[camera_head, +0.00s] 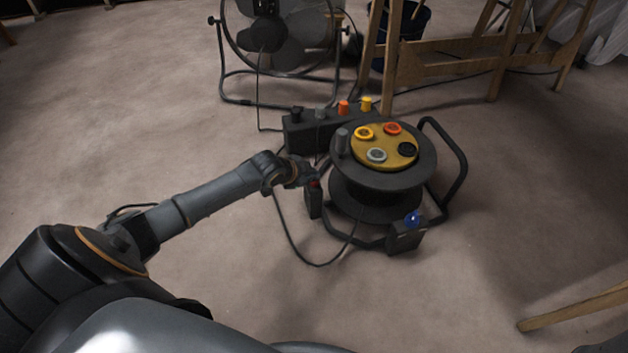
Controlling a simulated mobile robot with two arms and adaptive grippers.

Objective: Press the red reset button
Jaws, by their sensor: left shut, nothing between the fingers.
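The cable reel (345,193) stands on the floor in a dark tube frame, with a yellow top plate (378,146) carrying several round sockets. A small dark box (314,203) is at the reel's left side, with a small red button (315,184) on its top. My left gripper (309,172) is shut and empty, its tips just above and beside the red button. I cannot tell whether they touch it. The gripper partly hides the area around the button. My right gripper is out of view.
A dark box with colored plugs (301,137) sits behind the reel. A floor fan (268,36) and wooden trestle (440,67) stand behind. A dark box with a blue knob (405,237) is at the reel's front. A loose cable (294,247) lies on the floor.

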